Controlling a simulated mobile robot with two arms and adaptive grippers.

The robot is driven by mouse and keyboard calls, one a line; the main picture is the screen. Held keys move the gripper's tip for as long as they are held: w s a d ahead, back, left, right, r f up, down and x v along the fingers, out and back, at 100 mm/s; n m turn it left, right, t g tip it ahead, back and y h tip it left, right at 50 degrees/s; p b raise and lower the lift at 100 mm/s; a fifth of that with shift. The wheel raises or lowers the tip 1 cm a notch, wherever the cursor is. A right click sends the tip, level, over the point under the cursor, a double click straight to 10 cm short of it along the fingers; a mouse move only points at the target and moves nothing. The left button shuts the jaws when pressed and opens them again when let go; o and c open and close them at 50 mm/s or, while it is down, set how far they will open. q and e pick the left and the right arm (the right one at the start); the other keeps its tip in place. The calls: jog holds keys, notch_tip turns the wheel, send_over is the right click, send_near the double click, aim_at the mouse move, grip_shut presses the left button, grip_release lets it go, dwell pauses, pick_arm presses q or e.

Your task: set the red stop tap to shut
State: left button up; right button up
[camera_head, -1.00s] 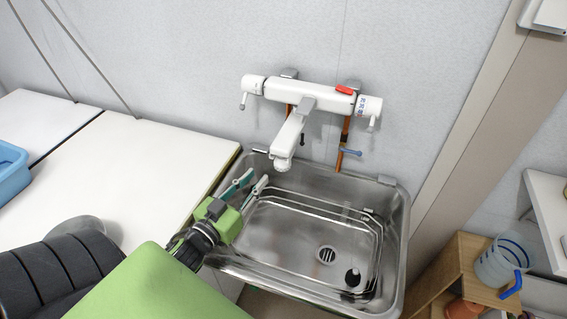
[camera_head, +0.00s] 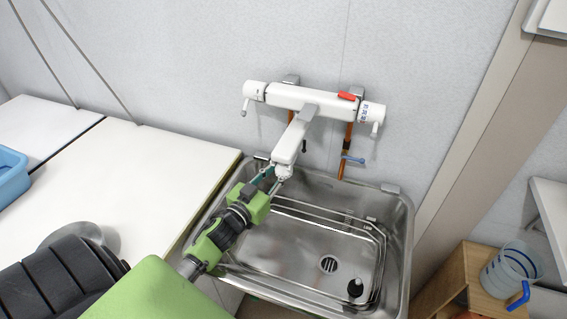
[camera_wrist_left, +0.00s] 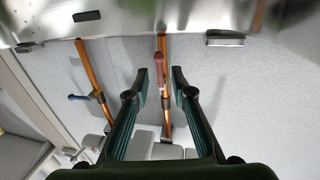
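The red stop tap (camera_wrist_left: 159,72) shows in the left wrist view as a dull red handle on the left-wrist-view copper pipe (camera_wrist_left: 165,118) nearest the middle. My left gripper (camera_wrist_left: 158,80) is open there, its two fingers on either side of the handle in the picture. I cannot tell whether they touch it or how far beyond them it lies. In the head view my left gripper (camera_head: 268,178) is beside the spout's lower end, its fingertips partly hidden. The red stop tap cannot be made out clearly in the head view. My right gripper is not in view.
A blue stop tap (camera_head: 353,159) is on the right pipe. A white counter (camera_head: 130,185) lies left.

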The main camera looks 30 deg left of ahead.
pick_arm(q)
jog(key=w, duration=0.3)
grip_shut()
jog(key=shift+a, duration=0.1)
